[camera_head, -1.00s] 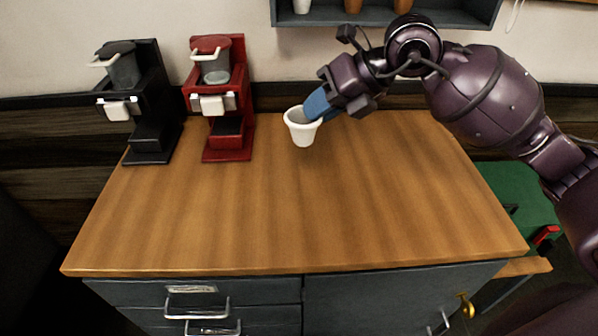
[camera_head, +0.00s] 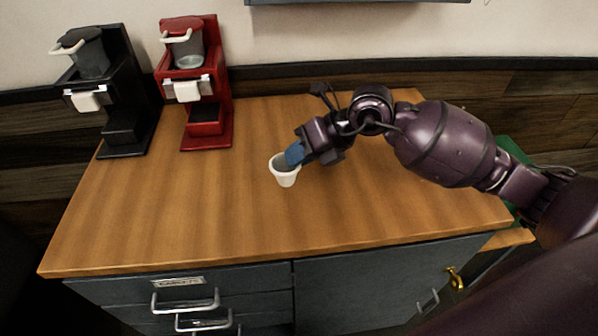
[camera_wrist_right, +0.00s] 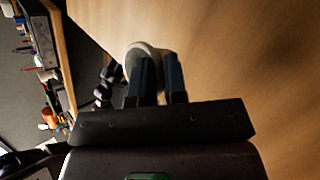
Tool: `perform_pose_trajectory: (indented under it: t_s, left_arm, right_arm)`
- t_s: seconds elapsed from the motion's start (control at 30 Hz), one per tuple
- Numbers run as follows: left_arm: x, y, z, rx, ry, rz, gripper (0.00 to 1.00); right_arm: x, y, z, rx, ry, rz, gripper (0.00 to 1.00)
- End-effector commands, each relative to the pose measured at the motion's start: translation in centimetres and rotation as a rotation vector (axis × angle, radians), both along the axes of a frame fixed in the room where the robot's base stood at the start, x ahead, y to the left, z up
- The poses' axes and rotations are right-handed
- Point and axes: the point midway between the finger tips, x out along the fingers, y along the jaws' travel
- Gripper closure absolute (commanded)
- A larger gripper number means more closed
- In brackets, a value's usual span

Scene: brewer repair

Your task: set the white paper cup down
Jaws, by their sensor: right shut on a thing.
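The white paper cup (camera_head: 285,177) is upright at the middle of the wooden counter top (camera_head: 200,220). My right gripper (camera_head: 294,155) is shut on its rim, with the blue fingers at the cup's upper right side. In the right wrist view the cup (camera_wrist_right: 133,58) shows at the left finger, partly hidden behind it, and the fingers of my right gripper (camera_wrist_right: 160,72) point toward the counter. I cannot tell whether the cup's base touches the counter. My left gripper is not in view.
A red brewer (camera_head: 205,120) and a black brewer (camera_head: 124,130) stand at the back left of the counter. Drawers and a cabinet door (camera_head: 380,285) are below the front edge. The counter is clear in front of and left of the cup.

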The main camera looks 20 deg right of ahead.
Motion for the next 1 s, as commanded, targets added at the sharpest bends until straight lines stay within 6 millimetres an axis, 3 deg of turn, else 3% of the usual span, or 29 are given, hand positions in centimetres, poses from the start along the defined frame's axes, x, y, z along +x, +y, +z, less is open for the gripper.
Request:
perform_pose_trajectory:
  t_s: [0.3,0.73,0.77,0.9,1.0]
  left_arm:
    - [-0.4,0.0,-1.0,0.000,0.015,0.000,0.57]
    - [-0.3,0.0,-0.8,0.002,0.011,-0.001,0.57]
    - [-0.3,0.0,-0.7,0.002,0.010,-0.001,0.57]
    - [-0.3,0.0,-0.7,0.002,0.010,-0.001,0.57]
    - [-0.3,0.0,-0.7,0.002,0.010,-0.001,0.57]
  right_arm:
    - [-0.1,0.0,-4.9,0.000,0.007,-0.001,1.00]
    - [0.0,0.0,-5.4,0.000,0.002,0.000,1.00]
    - [0.0,0.0,-5.4,0.000,0.002,0.000,0.83]
    - [0.0,0.0,-5.3,0.000,0.002,0.000,0.62]
    - [0.0,0.0,-5.3,0.000,0.002,0.000,0.62]
